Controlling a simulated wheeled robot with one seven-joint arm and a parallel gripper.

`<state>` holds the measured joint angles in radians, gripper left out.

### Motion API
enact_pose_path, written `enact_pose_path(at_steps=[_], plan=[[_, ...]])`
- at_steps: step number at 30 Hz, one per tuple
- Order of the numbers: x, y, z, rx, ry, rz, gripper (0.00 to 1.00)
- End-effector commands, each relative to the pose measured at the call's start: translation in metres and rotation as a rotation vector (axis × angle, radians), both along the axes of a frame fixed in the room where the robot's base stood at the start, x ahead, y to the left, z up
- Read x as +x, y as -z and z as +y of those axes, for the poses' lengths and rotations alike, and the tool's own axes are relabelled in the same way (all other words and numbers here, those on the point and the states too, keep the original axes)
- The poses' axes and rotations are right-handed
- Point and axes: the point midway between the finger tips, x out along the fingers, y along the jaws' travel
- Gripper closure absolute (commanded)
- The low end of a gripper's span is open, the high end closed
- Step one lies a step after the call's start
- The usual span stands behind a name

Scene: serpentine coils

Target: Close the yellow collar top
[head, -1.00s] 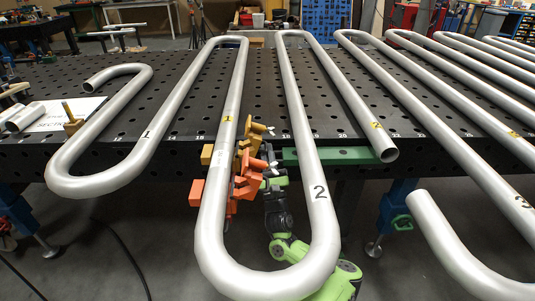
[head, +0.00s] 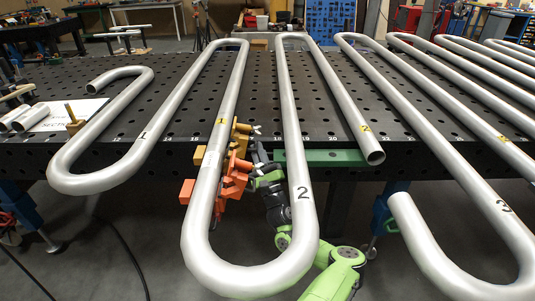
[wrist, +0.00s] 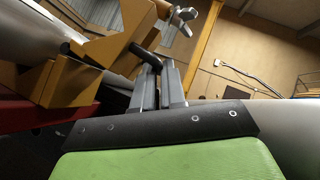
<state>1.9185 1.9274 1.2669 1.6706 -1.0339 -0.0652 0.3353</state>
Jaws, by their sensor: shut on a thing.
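The yellow collar (head: 241,129) sits around the pipe between the labels 1 and 2 in the head view, with another yellow block (head: 199,156) showing left of the pipe. In the wrist view its yellow body (wrist: 68,82) is at left, and its yellow top (wrist: 112,32) stands tilted above, with a gap between them. A metal wing screw (wrist: 182,15) is at the top's end. My gripper (wrist: 158,72) has its fingers close together around a dark handle (wrist: 148,57) by the top.
Pipe 2 (head: 300,185) bends in front of my arm. The black perforated table (head: 180,120) lies behind, with a green bar (head: 335,157) at its edge.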

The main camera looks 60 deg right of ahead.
Motion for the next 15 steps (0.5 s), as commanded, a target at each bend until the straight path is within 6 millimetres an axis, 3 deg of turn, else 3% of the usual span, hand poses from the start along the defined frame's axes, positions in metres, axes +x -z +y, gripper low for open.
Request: enact_pose_path(at_steps=[7, 8, 10, 15], plan=[[0.0010, 0.0000, 0.0009, -0.005, -0.002, 0.002, 1.00], [0.0011, 0.0000, 0.0009, -0.005, -0.002, 0.002, 0.88], [0.0012, 0.0001, 0.0011, -0.006, -0.002, 0.002, 0.79], [0.0006, -0.0003, 0.0007, -0.004, -0.001, 0.000, 0.79]])
